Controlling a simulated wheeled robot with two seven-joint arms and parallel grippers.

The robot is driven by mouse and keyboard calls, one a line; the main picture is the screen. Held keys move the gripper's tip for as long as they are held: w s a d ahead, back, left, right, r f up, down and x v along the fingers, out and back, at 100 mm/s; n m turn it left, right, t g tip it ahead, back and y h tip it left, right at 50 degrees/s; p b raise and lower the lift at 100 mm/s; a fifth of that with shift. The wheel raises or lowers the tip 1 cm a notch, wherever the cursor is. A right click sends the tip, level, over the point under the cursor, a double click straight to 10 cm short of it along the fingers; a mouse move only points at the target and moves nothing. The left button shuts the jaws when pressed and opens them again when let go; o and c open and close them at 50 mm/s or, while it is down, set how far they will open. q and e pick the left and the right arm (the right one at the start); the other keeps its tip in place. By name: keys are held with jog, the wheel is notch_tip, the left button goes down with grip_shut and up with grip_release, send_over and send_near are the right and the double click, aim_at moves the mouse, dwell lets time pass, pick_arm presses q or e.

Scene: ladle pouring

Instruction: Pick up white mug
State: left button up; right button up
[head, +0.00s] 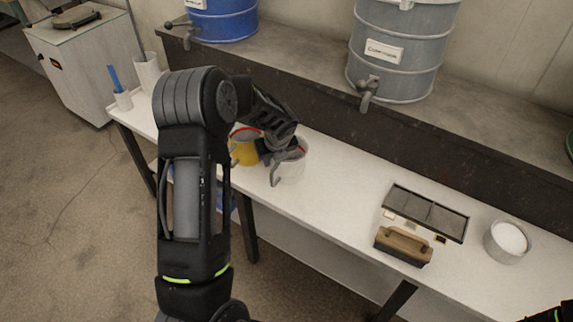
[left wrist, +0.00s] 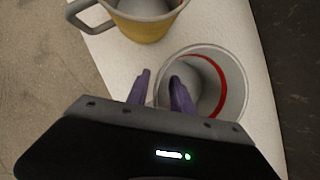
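The white mug (head: 291,166) stands upright on the white table, its handle toward the left in the head view. In the left wrist view the white mug (left wrist: 237,82) shows its open top and a red ring inside. My left gripper (left wrist: 160,90) is open at its near rim; one purple finger appears outside the wall and the other over the opening. Contact cannot be told. In the head view my left gripper (head: 279,147) partly hides the mug. Of my right arm only a dark piece shows at the lower right corner; its gripper is out of view.
A yellow mug (head: 243,153) stands close to the left of the white mug; it also shows in the left wrist view (left wrist: 145,27). Blue (head: 222,18) and grey (head: 398,50) drums stand behind.

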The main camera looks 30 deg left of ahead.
pick_arm(q)
jog(key=shift+c, duration=0.3)
grip_shut()
dwell(1.2)
